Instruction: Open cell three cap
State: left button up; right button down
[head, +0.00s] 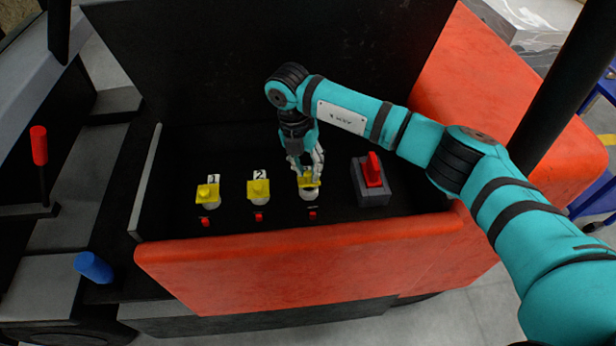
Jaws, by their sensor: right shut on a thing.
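Three yellow caps sit in a row in the black compartment in the head view. The cell one cap (207,193) is at the left, with a "1" label behind it. The cell two cap (258,189) is in the middle, by a "2" label. The cell three cap (309,182) is at the right, on a pale round fitting. My right gripper (307,172) reaches down from above and is shut on the cell three cap. The fingers hide part of this cap and its label. My left gripper is not in view.
Small red clips (312,215) lie in front of the caps. A red switch on a grey block (372,182) stands to the right. An orange wall (310,265) borders the compartment in front. A red-handled lever (39,145) and blue cylinder (94,267) are at left.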

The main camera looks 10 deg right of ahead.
jog(key=shift+w+r+g, duration=0.1)
jog(key=shift+w+g, duration=0.1)
jog(key=shift+g, duration=0.1)
jog(key=c, duration=1.1)
grip_release()
jog(key=shift+c, duration=0.2)
